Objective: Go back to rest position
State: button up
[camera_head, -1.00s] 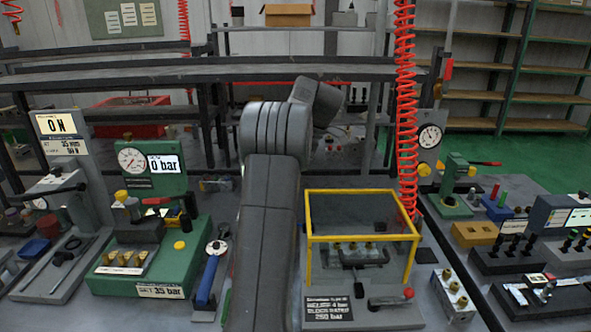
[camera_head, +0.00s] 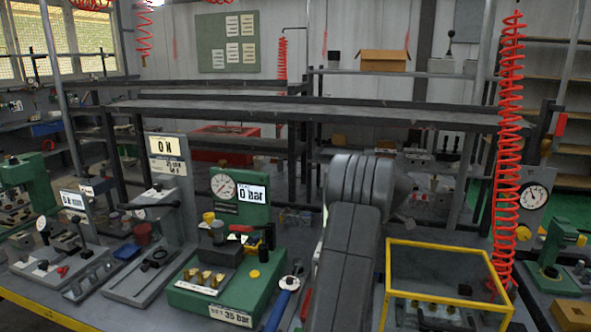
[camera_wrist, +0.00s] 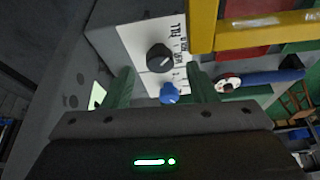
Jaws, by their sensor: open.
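My grey arm rises in the middle of the head view, and its end is hidden behind the upper links there. In the wrist view my gripper (camera_wrist: 160,88) has its two green fingers apart. A small blue knob (camera_wrist: 170,94) shows between the fingertips, with nothing clearly held. Beyond it is a panel with a black dial knob (camera_wrist: 159,57) and a label reading FULL. I cannot tell how far the fingers are from the panel.
The green test block (camera_head: 225,290) with a 0 bar display stands left of my arm. The yellow-framed guard box (camera_head: 445,247) stands close at its right. A red coiled hose (camera_head: 510,130) hangs at the right. Shelving (camera_head: 300,110) is behind the bench.

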jog(key=shift+x, duration=1)
jog(key=shift+r, duration=0.1)
